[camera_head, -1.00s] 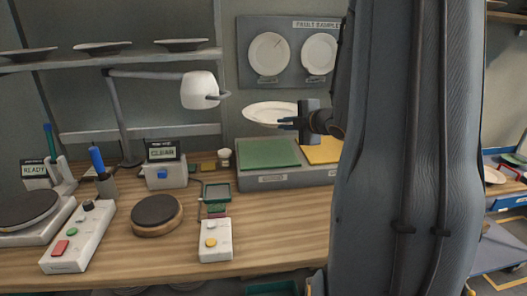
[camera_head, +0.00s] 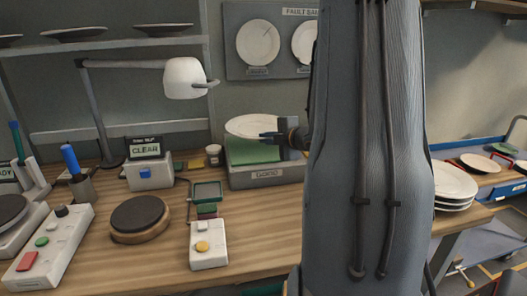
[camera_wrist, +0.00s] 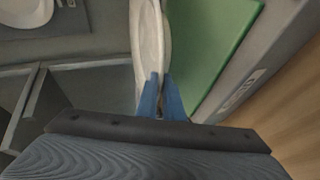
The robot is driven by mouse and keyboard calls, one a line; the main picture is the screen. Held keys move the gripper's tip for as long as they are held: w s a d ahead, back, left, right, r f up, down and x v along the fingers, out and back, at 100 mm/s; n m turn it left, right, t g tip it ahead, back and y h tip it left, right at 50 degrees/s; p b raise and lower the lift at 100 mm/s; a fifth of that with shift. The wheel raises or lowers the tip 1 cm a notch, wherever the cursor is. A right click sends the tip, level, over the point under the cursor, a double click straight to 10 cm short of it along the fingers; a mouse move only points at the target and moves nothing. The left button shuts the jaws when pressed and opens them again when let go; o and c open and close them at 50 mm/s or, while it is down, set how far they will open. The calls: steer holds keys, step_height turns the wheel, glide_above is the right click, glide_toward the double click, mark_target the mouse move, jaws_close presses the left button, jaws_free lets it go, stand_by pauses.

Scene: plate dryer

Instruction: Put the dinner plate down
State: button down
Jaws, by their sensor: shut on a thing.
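The white dinner plate (camera_head: 252,125) is held nearly level over the green pad (camera_head: 255,152) of the grey tray labelled GOOD (camera_head: 268,175). My gripper (camera_head: 270,137) is shut on the plate's right edge. In the wrist view the blue fingers (camera_wrist: 161,96) pinch the plate's rim (camera_wrist: 149,40), with the green pad (camera_wrist: 212,45) alongside. The plate hides the back of the pad. A gap below the plate is hard to judge. My arm hides the tray's right side.
A lamp (camera_head: 184,78) hangs left of the plate. The sign reading CLEAR (camera_head: 144,148), a round dark-topped stand (camera_head: 138,215) and a switch box (camera_head: 209,245) stand on the bench. Stacked plates (camera_head: 453,182) are on the right. Open bench lies in front of the tray.

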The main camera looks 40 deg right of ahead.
mark_target(267, 161)
steer(key=shift+f+p, duration=0.35)
steer(key=shift+f, duration=2.2)
steer(key=c, duration=2.2)
jaws_free()
steer(key=shift+f, duration=0.1)
steer(key=shift+s+r, duration=0.15)
steer(key=shift+r, duration=0.1)
steer(key=b+v, duration=0.1)
steer(key=v, duration=1)
steer(key=shift+s+a+b, duration=0.1)
steer(key=shift+s+b, duration=0.2)
steer(key=shift+s, duration=0.05)
